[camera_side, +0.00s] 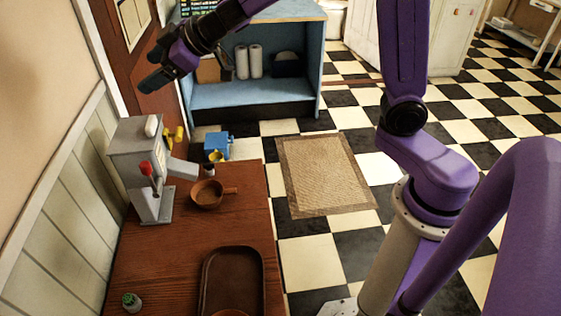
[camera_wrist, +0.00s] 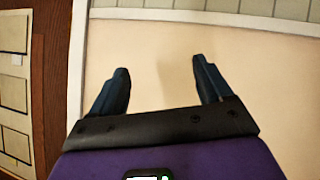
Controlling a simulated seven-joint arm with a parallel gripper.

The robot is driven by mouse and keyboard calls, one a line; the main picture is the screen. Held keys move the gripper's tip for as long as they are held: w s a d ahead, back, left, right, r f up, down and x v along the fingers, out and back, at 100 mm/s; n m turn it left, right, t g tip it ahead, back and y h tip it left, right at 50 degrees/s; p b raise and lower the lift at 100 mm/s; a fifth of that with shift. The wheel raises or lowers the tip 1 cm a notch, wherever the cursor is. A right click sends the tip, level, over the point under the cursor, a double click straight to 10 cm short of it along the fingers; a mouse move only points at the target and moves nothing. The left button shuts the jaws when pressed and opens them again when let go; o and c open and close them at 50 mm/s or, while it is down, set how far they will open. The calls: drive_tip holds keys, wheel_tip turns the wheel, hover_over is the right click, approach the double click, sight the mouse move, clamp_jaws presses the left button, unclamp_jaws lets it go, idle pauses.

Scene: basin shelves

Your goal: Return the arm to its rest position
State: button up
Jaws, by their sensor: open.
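My gripper (camera_side: 152,69) is raised in the upper left of the side view, level with the brown door frame and well above the table. In the wrist view my gripper (camera_wrist: 161,85) shows two dark fingers spread apart with nothing between them. The purple arm reaches in from the right and runs out of the top of the side view.
The wooden table (camera_side: 185,260) below holds a grey machine (camera_side: 138,165) with a red knob, a brown bowl (camera_side: 207,194) with a handle, a dark tray (camera_side: 205,285) and a small green-topped jar (camera_side: 132,301). A blue shelf (camera_side: 250,95) stands behind.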

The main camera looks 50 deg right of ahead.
drive_tip(key=s+d+f+n+g+h, duration=0.1)
drive_tip(key=s+d+f+g, duration=0.2)
drive_tip(key=s, duration=0.9)
drive_tip(key=s+d+f+n+g+h, duration=0.1)
drive_tip(key=s+d, duration=0.5)
drive_tip(key=s, duration=0.7)
drive_tip(key=s+d+f+n+g+h, duration=0.1)
drive_tip(key=s+d+f+g+h, duration=0.2)
drive_tip(key=s, duration=0.9)
wheel_tip(320, 180, down, 4)
drive_tip(key=d+g, duration=0.2)
drive_tip(key=g, duration=0.1)
drive_tip(key=shift+s, duration=0.4)
